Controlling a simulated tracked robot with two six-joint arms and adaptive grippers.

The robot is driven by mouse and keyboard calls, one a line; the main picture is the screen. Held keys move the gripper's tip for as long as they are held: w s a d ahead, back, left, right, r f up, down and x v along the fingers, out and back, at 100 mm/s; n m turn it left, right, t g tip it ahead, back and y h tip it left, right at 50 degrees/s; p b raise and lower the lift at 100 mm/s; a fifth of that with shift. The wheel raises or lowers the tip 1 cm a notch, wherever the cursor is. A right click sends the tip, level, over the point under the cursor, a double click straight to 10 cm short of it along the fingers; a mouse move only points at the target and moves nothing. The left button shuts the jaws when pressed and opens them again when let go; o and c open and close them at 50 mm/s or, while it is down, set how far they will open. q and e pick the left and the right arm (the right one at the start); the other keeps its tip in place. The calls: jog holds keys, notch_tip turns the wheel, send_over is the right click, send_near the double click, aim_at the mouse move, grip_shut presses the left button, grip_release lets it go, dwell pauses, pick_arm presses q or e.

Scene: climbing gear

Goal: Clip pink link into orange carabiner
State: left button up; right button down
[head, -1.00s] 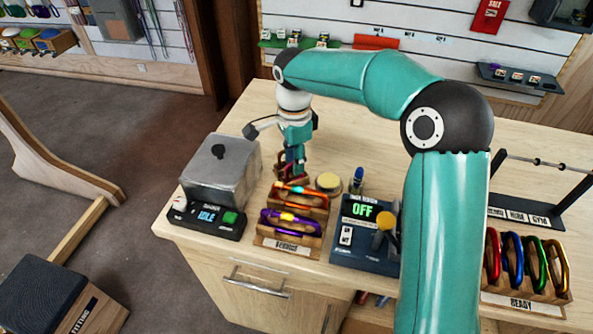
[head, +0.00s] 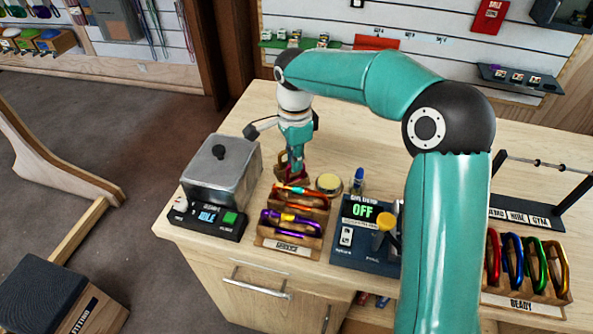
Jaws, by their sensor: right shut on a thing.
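My right gripper (head: 295,168) points down over the counter behind the small racks. It is shut on a small reddish-pink thing, which appears to be the pink link; the fingers hide most of it. A small wooden holder (head: 285,172) is right at the fingertips, and I cannot tell whether the held thing touches it. The orange carabiner (head: 315,204), with a light blue band, lies on the upper step of the service rack, just in front of the gripper. My left gripper is not in view.
A purple carabiner (head: 288,229) lies on the rack's lower step. A grey lidded tank (head: 222,175) stands left. A yellow-topped tin (head: 329,183), a small bottle (head: 358,180) and a device reading OFF (head: 365,235) stand right. Several coloured carabiners stand in the ready rack (head: 520,290).

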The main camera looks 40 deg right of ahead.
jog(key=shift+r, duration=0.1)
jog(key=shift+r+p, duration=2.95)
jog(key=shift+r, duration=0.5)
